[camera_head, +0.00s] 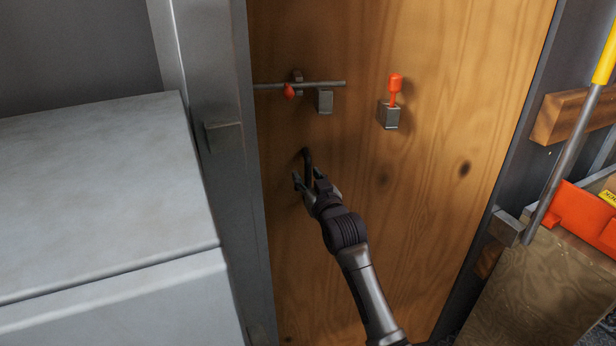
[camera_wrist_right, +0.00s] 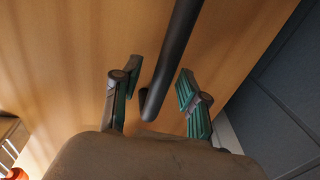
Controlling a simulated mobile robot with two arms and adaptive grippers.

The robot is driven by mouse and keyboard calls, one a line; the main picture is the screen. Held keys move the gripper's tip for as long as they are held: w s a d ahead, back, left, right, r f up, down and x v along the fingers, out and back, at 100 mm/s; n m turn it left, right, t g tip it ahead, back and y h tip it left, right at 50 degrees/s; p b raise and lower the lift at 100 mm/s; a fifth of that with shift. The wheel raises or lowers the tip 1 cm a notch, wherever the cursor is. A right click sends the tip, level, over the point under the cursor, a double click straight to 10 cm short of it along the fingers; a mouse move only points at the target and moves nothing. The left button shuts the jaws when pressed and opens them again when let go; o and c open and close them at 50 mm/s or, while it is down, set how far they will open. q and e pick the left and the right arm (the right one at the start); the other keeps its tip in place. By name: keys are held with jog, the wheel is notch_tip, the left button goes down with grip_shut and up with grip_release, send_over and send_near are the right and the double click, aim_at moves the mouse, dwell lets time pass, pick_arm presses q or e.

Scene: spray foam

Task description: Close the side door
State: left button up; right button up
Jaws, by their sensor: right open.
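The side door (camera_head: 420,200) is a wooden panel in a grey metal frame. A dark bar handle (camera_head: 307,157) stands out from its left part. My right gripper (camera_head: 308,178) is at the lower end of this handle. In the right wrist view the handle (camera_wrist_right: 170,65) runs between the two fingers of the gripper (camera_wrist_right: 155,85), which are open on either side of it with gaps. A metal slide bolt (camera_head: 320,85) with a red knob sits above the handle. Whether the door is fully in its frame I cannot tell. My left gripper is not in view.
A grey metal cabinet or box (camera_head: 100,200) stands at the left, beside the grey door post (camera_head: 215,130). A bracket with a red pin (camera_head: 390,113) is fixed on the door. At the right are a yellow-handled tool (camera_head: 571,140), a wooden box (camera_head: 545,290) and orange items (camera_head: 580,220).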

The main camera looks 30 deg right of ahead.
grip_shut()
dwell(0.3)
